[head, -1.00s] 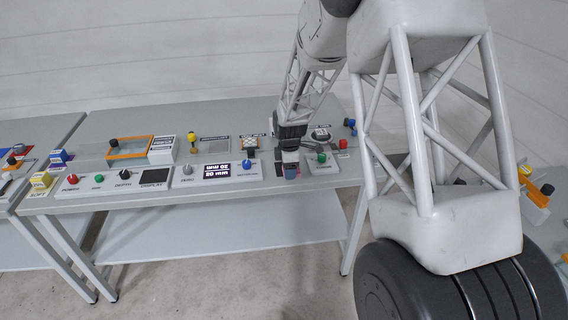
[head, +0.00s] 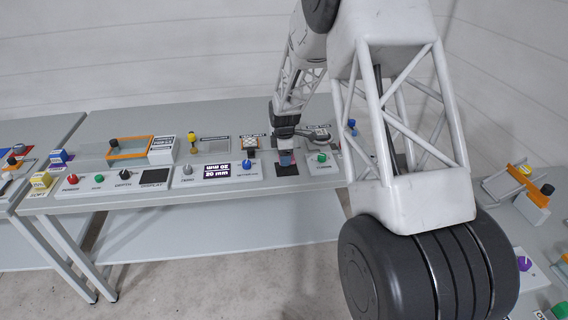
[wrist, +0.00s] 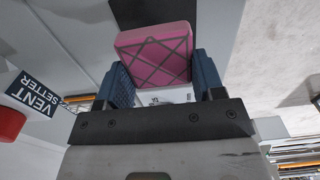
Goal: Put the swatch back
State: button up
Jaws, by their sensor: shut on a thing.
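In the wrist view, a pink swatch block (wrist: 155,52) with dark crossing lines on its face is held between the two blue fingers of my gripper (wrist: 165,85). The gripper is shut on it. A dark square patch (wrist: 207,22) lies on the surface behind the block. In the head view, my gripper (head: 286,158) is over the right part of the bench, at the dark square patch (head: 287,170). The swatch is too small there to make out clearly. I cannot tell whether it touches the surface.
A display panel (head: 217,178) with a blue knob (head: 246,164) stands left of the gripper. A panel with a green knob (head: 321,158) is to its right. Behind it is a patterned square tile (head: 250,143). The wrist view shows a "VENT SETTER" label (wrist: 32,94) and a red knob (wrist: 10,123).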

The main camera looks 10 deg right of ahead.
aim_at(284, 168)
jog(key=shift+f, duration=1.75)
jog(key=shift+f, duration=0.15)
jog(key=o, duration=1)
jog(key=shift+c, duration=0.2)
notch_tip(284, 168, up, 12)
jog(key=shift+r, duration=0.2)
